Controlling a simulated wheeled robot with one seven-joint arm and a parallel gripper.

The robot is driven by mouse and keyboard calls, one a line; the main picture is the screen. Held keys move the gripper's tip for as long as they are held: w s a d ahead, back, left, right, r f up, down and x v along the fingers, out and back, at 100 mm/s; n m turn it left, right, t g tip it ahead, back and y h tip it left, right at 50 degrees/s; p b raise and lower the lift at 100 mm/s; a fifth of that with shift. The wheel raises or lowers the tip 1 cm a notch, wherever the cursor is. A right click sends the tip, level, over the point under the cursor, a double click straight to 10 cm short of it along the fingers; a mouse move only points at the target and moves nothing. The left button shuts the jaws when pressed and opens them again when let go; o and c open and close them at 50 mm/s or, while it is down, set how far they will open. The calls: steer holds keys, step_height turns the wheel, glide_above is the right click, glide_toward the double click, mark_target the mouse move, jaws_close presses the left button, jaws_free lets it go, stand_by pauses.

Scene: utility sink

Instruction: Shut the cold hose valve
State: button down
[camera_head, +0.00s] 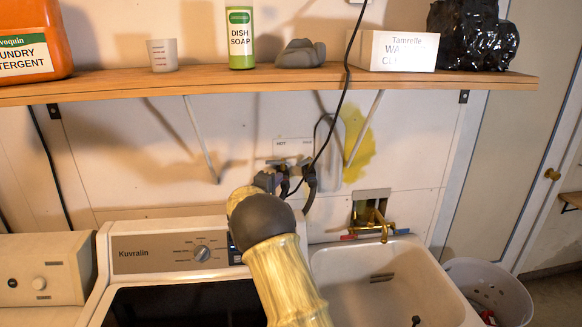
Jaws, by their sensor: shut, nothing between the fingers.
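The hose valve box (293,150) is on the wall behind the washer, below the shelf. Its left label reads HOT; the right label is too small to read. Dark hose fittings (309,178) hang below its right side, where the cold valve appears to be; its handle position cannot be made out. My arm rises from the bottom centre in front of the washer. My gripper (268,182) appears as a small dark shape just below and left of the box, mostly behind my wrist. It is shut and empty. Whether it touches the valve cannot be told.
A wooden shelf (270,77) with bottles and boxes runs above. A black cord (345,90) hangs down past the valve box. The washer (170,255) stands below, with the sink (330,262) and its brass faucet (375,222) to the right.

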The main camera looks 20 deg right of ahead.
steer(key=p+x, duration=0.3)
steer(key=x, duration=0.7)
steer(key=shift+p, duration=0.35)
